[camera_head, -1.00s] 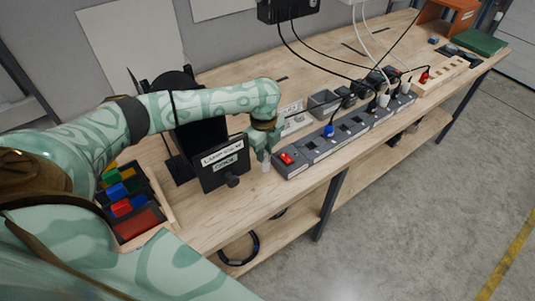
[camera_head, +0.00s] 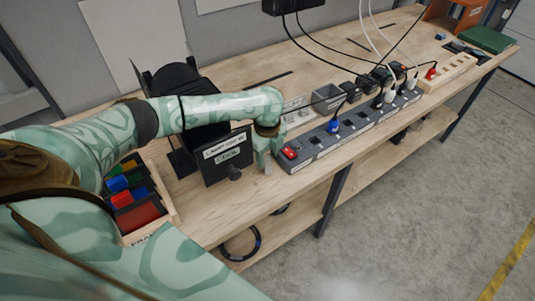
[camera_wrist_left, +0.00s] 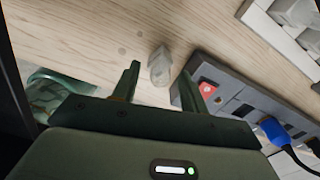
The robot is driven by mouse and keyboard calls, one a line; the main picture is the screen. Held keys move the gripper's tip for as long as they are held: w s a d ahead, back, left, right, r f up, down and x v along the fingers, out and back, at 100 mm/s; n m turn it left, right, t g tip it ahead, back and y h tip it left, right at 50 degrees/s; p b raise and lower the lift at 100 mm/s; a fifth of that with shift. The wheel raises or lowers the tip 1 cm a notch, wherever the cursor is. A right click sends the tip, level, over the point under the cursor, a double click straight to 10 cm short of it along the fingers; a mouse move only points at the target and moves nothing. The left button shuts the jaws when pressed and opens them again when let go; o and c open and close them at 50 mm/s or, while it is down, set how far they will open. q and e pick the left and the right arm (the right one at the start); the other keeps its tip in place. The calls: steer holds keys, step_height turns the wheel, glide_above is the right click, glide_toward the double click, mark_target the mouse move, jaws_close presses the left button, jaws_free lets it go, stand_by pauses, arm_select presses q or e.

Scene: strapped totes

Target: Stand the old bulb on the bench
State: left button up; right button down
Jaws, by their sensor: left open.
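The old bulb, a small pale grey piece (camera_wrist_left: 160,66), is on the wooden bench (camera_wrist_left: 95,35) in the left wrist view. It shows just past and between my left gripper's fingertips (camera_wrist_left: 159,72), with a gap to each finger. My left gripper is open. In the head view the gripper (camera_head: 266,152) is low over the bench's front part, and the bulb (camera_head: 269,169) shows small just below it. Whether the bulb is fully upright is hard to tell. My right gripper is not in view.
A grey power strip with a red switch (camera_head: 290,153) is close to the right of the bulb. A black labelled panel (camera_head: 227,160) stands to the left. A bin of coloured blocks (camera_head: 168,208) is further left. The bench's front edge is near.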

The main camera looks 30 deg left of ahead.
mark_target(267, 155)
arm_select(q)
step_height(267, 155, up, 12)
steer(key=p, duration=0.3)
steer(key=shift+r+p, duration=0.15)
steer(key=shift+p, duration=0.15)
